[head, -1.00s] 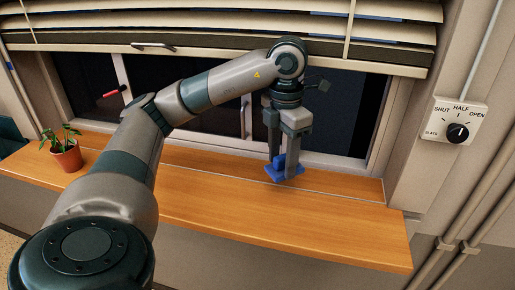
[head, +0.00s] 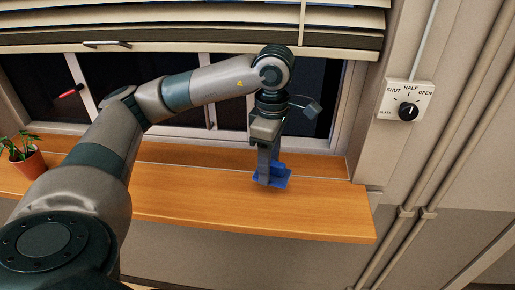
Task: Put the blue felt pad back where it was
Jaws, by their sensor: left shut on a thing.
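The blue felt pad (head: 281,176) is at the tips of my left gripper (head: 266,180), over the right half of the wooden window sill (head: 190,203). My left gripper points down and is shut on the pad. The gripper's fingers hide part of the pad. I cannot tell whether the pad's underside touches the sill or hangs just above it. My right gripper is not in view.
A potted plant (head: 28,160) stands at the sill's left end. A slatted blind (head: 200,38) hangs low above the sill, close to my wrist. A wall dial (head: 405,101) marked SHUT, HALF and OPEN is at the right. The sill right of the pad is bare.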

